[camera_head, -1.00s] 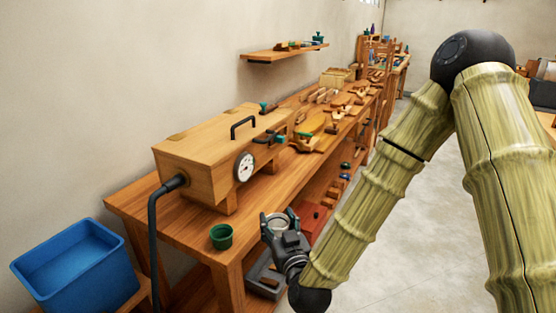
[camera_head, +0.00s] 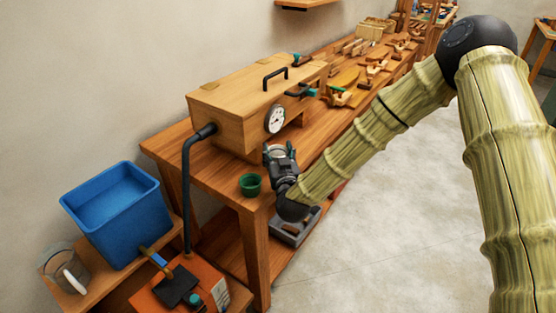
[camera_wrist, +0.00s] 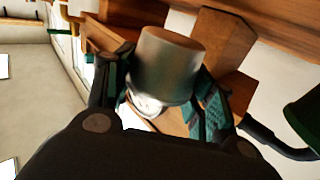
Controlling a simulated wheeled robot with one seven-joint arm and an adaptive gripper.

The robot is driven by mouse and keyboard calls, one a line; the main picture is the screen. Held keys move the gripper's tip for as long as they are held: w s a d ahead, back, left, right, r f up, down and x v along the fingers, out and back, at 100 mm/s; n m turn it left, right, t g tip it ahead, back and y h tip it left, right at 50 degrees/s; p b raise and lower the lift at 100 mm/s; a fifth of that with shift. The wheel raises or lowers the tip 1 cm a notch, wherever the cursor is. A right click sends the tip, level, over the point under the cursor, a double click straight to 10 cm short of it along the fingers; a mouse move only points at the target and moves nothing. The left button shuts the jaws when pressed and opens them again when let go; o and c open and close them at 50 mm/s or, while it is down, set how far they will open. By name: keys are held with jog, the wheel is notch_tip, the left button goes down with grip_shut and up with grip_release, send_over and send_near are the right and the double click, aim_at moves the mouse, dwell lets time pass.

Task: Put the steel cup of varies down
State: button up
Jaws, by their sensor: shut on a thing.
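The steel cup (camera_wrist: 166,68) is a grey metal cup between the two fingers of my gripper (camera_wrist: 160,95) in the wrist view. My gripper is shut on it. In the head view my gripper (camera_head: 281,153) is at the near end of the wooden workbench (camera_head: 215,173), in front of the wooden box. The cup's rim (camera_head: 278,149) shows only slightly there, mostly hidden by the fingers. I cannot tell whether the cup touches the bench top.
A green cup (camera_head: 250,186) stands on the bench corner, close left of my gripper. A long wooden box (camera_head: 235,100) with a dial (camera_head: 275,120) stands behind. A blue bin (camera_head: 112,215), a glass jar (camera_head: 62,268) and an orange unit (camera_head: 180,287) sit lower left.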

jog(key=shift+f+p, duration=0.4)
jog(key=shift+f, duration=1.2)
jog(key=shift+f, duration=0.2)
jog(key=o, duration=1.1)
jog(key=shift+r, duration=0.1)
